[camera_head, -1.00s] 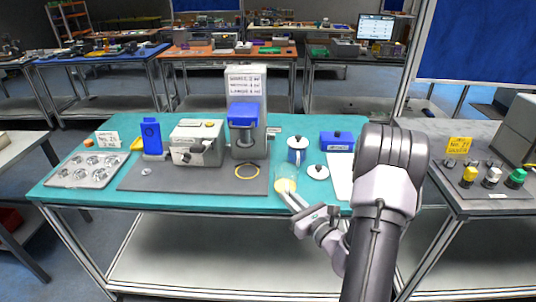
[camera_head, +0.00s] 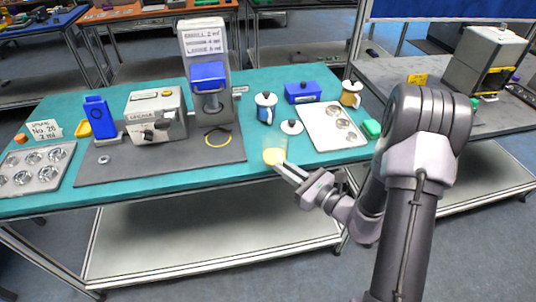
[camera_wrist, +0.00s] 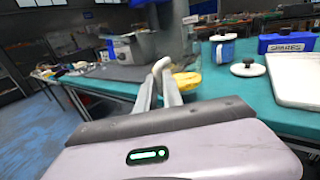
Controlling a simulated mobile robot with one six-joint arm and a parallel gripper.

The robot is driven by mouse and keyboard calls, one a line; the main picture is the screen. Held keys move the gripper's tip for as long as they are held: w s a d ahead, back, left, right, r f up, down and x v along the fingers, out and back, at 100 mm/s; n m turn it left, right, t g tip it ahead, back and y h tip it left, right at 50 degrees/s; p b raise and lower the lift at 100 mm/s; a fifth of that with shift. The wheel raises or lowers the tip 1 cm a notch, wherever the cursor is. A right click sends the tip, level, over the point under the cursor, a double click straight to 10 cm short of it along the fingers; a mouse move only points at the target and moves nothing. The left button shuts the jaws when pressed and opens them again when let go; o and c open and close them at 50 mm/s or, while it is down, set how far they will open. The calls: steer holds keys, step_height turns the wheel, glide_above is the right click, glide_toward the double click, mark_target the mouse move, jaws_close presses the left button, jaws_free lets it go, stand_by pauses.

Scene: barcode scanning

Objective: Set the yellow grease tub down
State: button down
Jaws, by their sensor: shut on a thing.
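The yellow grease tub (camera_head: 274,156) is a clear vessel with yellow grease at its bottom. It is upright at the front edge of the teal table (camera_head: 300,162). My gripper (camera_head: 281,166) reaches it from the front right and is shut on it. In the wrist view, the fingertips (camera_wrist: 162,68) meet close against the tub, whose yellow part (camera_wrist: 187,82) shows just right of them. I cannot tell whether its base touches the table top.
A white round lid (camera_head: 291,127) and a blue mug (camera_head: 265,108) stand behind the tub. A white tray (camera_head: 318,138) with round hollows lies to the right. A grey mat (camera_head: 160,168) with a blue-headed press (camera_head: 208,75) is left.

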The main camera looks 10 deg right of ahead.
steer(key=w, duration=0.5)
steer(key=shift+w+a+f+b, duration=0.25)
steer(key=shift+w+f+b, duration=0.15)
step_height(320, 180, down, 4)
steer(key=shift+r+b, duration=0.15)
steer(key=shift+b, duration=0.9)
steer(key=shift+r, duration=0.25)
steer(key=shift+f, duration=0.15)
steer(key=c, duration=1.5)
jaws_free()
